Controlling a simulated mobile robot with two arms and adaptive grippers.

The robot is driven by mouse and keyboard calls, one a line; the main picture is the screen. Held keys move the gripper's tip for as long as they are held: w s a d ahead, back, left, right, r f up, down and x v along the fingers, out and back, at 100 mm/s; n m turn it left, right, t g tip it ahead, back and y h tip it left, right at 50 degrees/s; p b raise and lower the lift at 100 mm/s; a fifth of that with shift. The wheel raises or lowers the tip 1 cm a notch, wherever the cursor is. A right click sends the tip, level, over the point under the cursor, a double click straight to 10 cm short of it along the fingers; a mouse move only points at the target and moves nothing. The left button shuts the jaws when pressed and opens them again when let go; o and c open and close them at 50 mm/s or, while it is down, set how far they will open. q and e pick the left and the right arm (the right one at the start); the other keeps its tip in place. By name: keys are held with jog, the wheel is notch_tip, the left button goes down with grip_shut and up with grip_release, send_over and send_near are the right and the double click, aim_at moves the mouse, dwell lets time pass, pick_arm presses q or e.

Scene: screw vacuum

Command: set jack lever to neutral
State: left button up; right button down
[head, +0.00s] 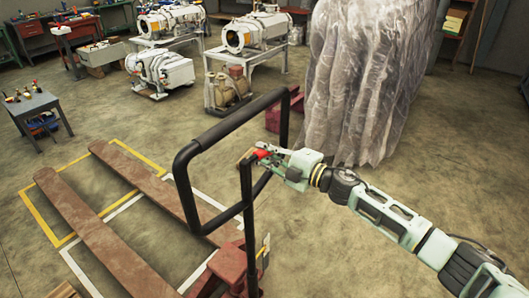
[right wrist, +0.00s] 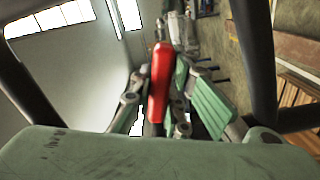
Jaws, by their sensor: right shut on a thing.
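The pallet jack has a black loop handle (head: 181,190) and red-brown forks (head: 130,250) lying on the floor in the head view. Its red lever (head: 262,154) is at the handle, by the top of the upright shaft. My right gripper (head: 266,156) reaches in from the right and is shut on the red lever. In the right wrist view the red lever (right wrist: 161,80) stands between the green and grey fingers of the gripper (right wrist: 165,105). Black handle bars run on both sides of it. The fingers partly hide the lever. My left gripper is not in view.
Yellow and white lines mark the floor around the forks. A tall plastic-wrapped load (head: 355,80) stands behind my right gripper. White vacuum machines on stands (head: 255,32) are at the back. A small grey table (head: 32,104) with tools is at left. Open floor lies between them.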

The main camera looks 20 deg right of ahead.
dwell(0.4)
jog(key=shift+r+n+p, duration=0.4)
jog(key=shift+r+n, duration=0.4)
jog(key=shift+n, duration=0.2)
jog(key=shift+r+n, duration=0.5)
jog(key=shift+n, duration=0.3)
jog(key=c, duration=1.7)
grip_release()
jog(key=v, duration=1.2)
